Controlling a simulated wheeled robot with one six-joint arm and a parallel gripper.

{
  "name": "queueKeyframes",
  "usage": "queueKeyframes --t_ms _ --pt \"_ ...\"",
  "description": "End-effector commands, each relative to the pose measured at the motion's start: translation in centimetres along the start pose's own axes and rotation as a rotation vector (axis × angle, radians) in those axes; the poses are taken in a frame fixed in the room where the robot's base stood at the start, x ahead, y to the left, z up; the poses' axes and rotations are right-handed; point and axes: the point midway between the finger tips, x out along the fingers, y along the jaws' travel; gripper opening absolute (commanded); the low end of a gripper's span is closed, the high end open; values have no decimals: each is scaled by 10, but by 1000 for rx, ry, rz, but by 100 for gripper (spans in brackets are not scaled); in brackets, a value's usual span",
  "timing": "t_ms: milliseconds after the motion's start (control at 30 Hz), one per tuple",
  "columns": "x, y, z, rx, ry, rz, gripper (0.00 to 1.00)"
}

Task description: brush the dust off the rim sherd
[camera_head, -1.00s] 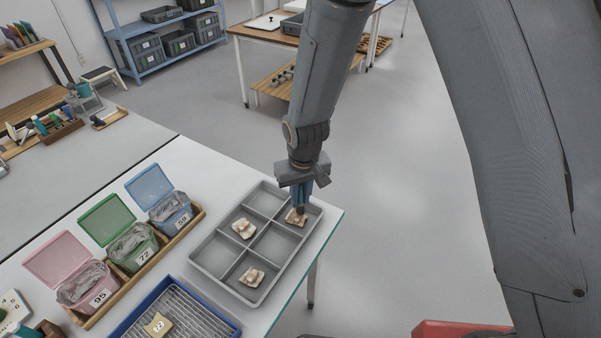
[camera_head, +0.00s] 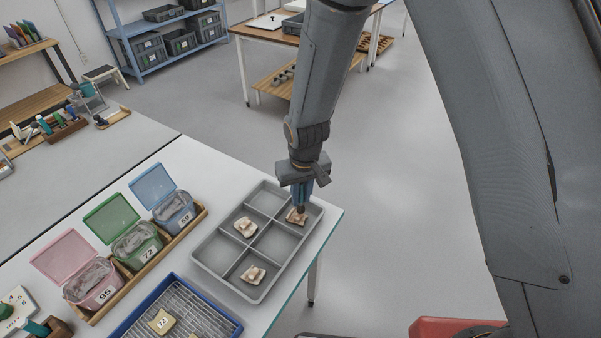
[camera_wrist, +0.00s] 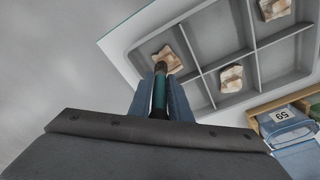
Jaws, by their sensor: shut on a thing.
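My gripper (camera_head: 300,190) is shut on a brush (camera_wrist: 159,92) with a teal handle and a dark tip, pointing down. The tip is at a pale brown-and-cream sherd (camera_head: 296,217) in the far right compartment of the grey divided tray (camera_head: 272,243). In the wrist view the tip overlaps this sherd (camera_wrist: 171,57); whether it touches cannot be told. Two similar sherds lie in other compartments, one at the left (camera_head: 245,227) and one nearer (camera_head: 253,275). No label shows which is the rim sherd, and dust is too small to make out.
The table's right edge is close beside the tray.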

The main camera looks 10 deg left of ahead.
Motion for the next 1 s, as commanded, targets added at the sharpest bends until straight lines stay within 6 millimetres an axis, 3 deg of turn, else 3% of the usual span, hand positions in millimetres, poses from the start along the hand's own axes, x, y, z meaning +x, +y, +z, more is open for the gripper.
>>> queueKeyframes --t_ms 67,600,1000 --pt "-24 0 -3 1 4 0 0" --pt "-69 3 -9 8 2 0 0" --pt "-77 4 -10 9 1 1 0"
